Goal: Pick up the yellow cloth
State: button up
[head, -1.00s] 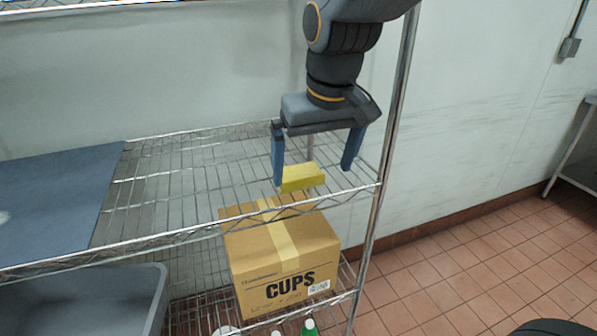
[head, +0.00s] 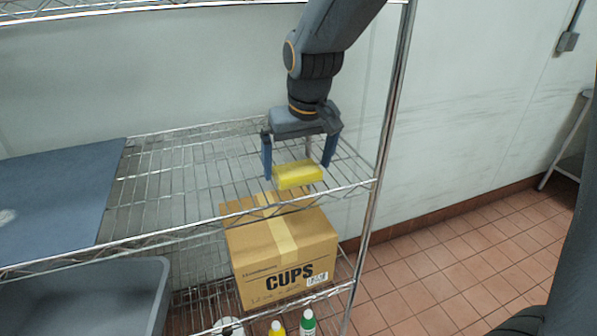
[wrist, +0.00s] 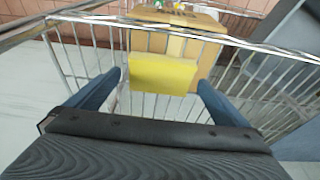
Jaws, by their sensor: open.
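The yellow cloth (head: 298,175) is a small block-like piece lying on the wire shelf (head: 190,180), close to its front edge. It also shows in the wrist view (wrist: 163,74), near the middle. My gripper (head: 297,172) is open, pointing down over the shelf. In the head view the cloth appears between and slightly in front of the two blue fingers. In the wrist view the cloth lies ahead of the gap between the fingers (wrist: 155,92). I see no finger clearly touching it.
A blue-grey mat (head: 55,195) covers the shelf's left part. A cardboard box marked CUPS (head: 282,258) stands on the shelf below, beside a grey bin (head: 85,295) and bottles (head: 307,322). A metal post (head: 382,150) rises at the shelf's right front corner. Bare wire shelf lies left of the cloth.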

jog(key=shift+f, duration=0.1)
jog(key=c, duration=1)
